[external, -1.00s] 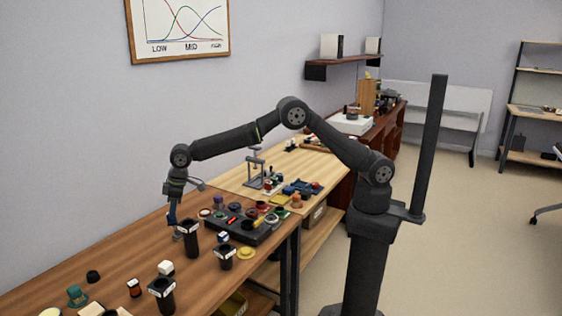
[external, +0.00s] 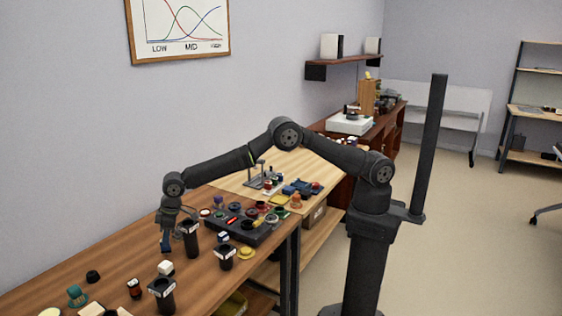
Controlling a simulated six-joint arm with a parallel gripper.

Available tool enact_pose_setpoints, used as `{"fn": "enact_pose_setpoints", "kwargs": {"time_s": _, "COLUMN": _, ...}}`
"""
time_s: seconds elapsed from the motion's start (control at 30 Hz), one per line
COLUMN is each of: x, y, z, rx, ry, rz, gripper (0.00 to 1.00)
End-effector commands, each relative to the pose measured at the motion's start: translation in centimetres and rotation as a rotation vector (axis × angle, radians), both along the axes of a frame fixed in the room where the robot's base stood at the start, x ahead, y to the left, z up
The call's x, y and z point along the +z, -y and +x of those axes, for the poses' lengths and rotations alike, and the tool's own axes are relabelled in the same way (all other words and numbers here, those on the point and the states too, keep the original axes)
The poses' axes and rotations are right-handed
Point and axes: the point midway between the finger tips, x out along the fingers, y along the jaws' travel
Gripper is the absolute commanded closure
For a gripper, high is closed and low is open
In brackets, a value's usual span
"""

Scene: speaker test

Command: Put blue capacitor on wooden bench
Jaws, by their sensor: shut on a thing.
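My gripper (external: 166,245) is low over the brown wooden bench (external: 110,258), left of a tall black cup. It is shut. A blue piece (external: 165,241) shows at its fingertips and looks like the blue capacitor, though it is small and partly hidden by the jaws. I cannot tell whether its lower end touches the bench top.
Black cups (external: 191,241) with white labels stand close by on the right and in front. A dark tray (external: 240,226) with several coloured parts lies to the right. Bare wood shows left of my gripper.

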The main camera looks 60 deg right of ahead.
Motion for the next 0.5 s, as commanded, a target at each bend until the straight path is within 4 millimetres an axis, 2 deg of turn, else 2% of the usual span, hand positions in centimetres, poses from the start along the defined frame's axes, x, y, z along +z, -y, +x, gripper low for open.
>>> {"fn": "enact_pose_setpoints", "kwargs": {"time_s": 0.13, "x": -0.39, "y": 0.02, "z": 0.0, "rx": 0.0, "ry": -0.001, "rz": -0.001, "gripper": 1.0}}
{"fn": "enact_pose_setpoints", "kwargs": {"time_s": 0.17, "x": -0.34, "y": 0.01, "z": 0.0, "rx": 0.0, "ry": 0.0, "rz": 0.0, "gripper": 0.71}}
{"fn": "enact_pose_setpoints", "kwargs": {"time_s": 0.23, "x": -0.33, "y": 0.02, "z": 0.0, "rx": 0.0, "ry": 0.0, "rz": 0.0, "gripper": 0.58}}
{"fn": "enact_pose_setpoints", "kwargs": {"time_s": 0.5, "x": -0.28, "y": 0.01, "z": 0.0, "rx": 0.0, "ry": 0.0, "rz": 0.0, "gripper": 0.55}}
